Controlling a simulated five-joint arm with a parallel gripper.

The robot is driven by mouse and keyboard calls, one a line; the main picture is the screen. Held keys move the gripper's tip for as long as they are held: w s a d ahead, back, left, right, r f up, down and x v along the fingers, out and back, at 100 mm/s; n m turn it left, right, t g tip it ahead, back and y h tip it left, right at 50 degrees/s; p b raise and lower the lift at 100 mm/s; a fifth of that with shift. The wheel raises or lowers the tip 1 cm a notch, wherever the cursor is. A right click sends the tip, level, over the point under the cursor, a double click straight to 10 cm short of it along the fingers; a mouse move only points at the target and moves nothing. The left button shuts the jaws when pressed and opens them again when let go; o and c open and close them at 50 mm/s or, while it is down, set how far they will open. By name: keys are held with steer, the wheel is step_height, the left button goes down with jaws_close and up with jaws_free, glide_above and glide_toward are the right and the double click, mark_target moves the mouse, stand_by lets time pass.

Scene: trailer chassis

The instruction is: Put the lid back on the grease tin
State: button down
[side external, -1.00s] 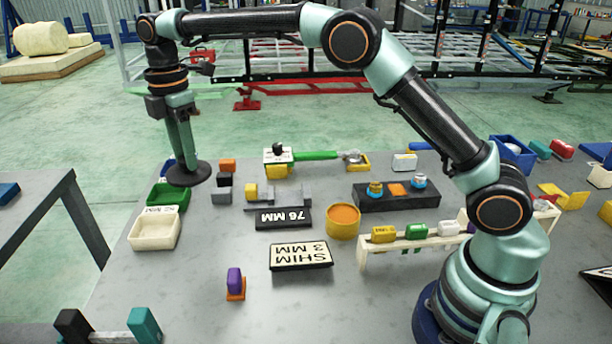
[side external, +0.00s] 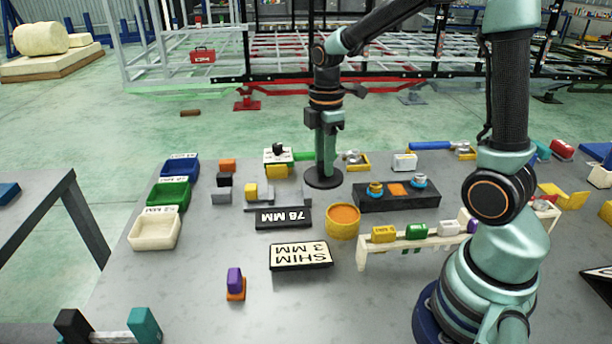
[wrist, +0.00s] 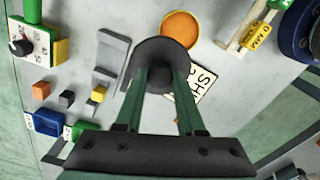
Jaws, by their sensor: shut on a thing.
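The grease tin (side external: 342,224) is a yellow round tin, open at the top with orange grease showing. It stands upright on the table, and its orange top (wrist: 180,28) also shows in the wrist view. My gripper (side external: 325,164) points down and is shut on the lid (side external: 323,180), a dark round disc with a knob. The lid (wrist: 150,50) is held level, behind and slightly left of the tin in the side view, apart from it. Its exact height above the table is hard to tell.
A dark block (side external: 372,204) with small parts stands right of the lid. The 76 MM block (side external: 283,218) and SHIM plate (side external: 300,256) lie left and in front of the tin. A cream rack (side external: 400,246) stands to its right. The front middle table is mostly clear.

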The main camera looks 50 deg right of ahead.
steer(key=shift+m, duration=0.4)
steer(key=shift+s+d+f, duration=0.3)
steer(key=shift+s+f, duration=0.45)
steer(key=shift+f, duration=0.6)
steer(key=shift+s+d+f, duration=0.3)
steer(key=shift+s+f, duration=0.5)
steer(key=shift+f, duration=0.55)
steer(key=shift+s+d+f, duration=0.3)
steer(key=shift+s+f, duration=0.45)
steer(key=shift+f, duration=0.6)
steer(key=shift+f, duration=0.2)
jaws_free()
steer(key=shift+r, duration=0.1)
step_height(320, 180, up, 7)
